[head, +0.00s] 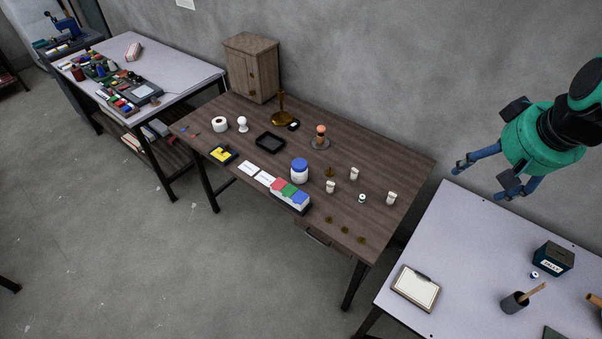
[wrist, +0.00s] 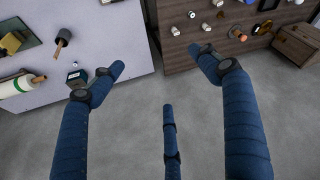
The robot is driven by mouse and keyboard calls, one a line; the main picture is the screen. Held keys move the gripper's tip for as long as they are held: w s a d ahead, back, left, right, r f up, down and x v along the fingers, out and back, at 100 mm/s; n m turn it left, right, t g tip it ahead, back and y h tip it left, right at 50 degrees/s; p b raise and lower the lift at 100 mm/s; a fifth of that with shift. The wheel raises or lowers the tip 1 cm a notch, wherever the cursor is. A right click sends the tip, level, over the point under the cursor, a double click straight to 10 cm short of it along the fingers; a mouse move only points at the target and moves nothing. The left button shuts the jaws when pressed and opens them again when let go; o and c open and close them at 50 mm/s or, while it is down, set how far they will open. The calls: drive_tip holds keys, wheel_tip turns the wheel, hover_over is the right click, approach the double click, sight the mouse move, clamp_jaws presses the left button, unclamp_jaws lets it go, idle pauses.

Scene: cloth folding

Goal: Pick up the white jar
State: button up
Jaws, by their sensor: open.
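A white jar with a blue lid (head: 299,175) stands upright on the brown wooden table, just behind a box with red, green and blue parts. Several smaller white containers (head: 330,187) stand to its right; some white pieces also show at the top of the wrist view (wrist: 205,27). I cannot pick out the blue-lidded jar for sure in the wrist view. My gripper (head: 482,181) is high at the right in the head view, well away from the jar. Its blue fingers are spread open and empty, over bare floor between two tables in the wrist view (wrist: 158,75).
The brown table (head: 400,163) also holds a brass stand (head: 282,110), a black tray (head: 270,142), a wooden cabinet (head: 251,68) and a tricolour box (head: 290,196). A pale table (head: 455,235) at right holds a clipboard (head: 416,288) and a pencil cup (head: 514,303).

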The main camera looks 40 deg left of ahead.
drive_tip(key=w+a+f+n+g, duration=0.1)
drive_tip(key=w+a+f+n, duration=0.35)
drive_tip(key=a, duration=0.75)
drive_tip(key=n+g+y+b, duration=0.2)
drive_tip(key=n+g, duration=0.1)
drive_tip(key=n, duration=0.2)
approach(303, 165)
drive_tip(key=shift+s+a+f+n, duration=0.1)
drive_tip(key=shift+s+n, duration=0.05)
drive_tip(key=shift+n, duration=0.1)
drive_tip(key=shift+f, duration=0.15)
drive_tip(key=shift+b+x, duration=0.45)
drive_tip(key=shift+x, duration=3.75)
drive_tip(key=shift+b+x, duration=0.55)
drive_tip(key=shift+x, duration=2)
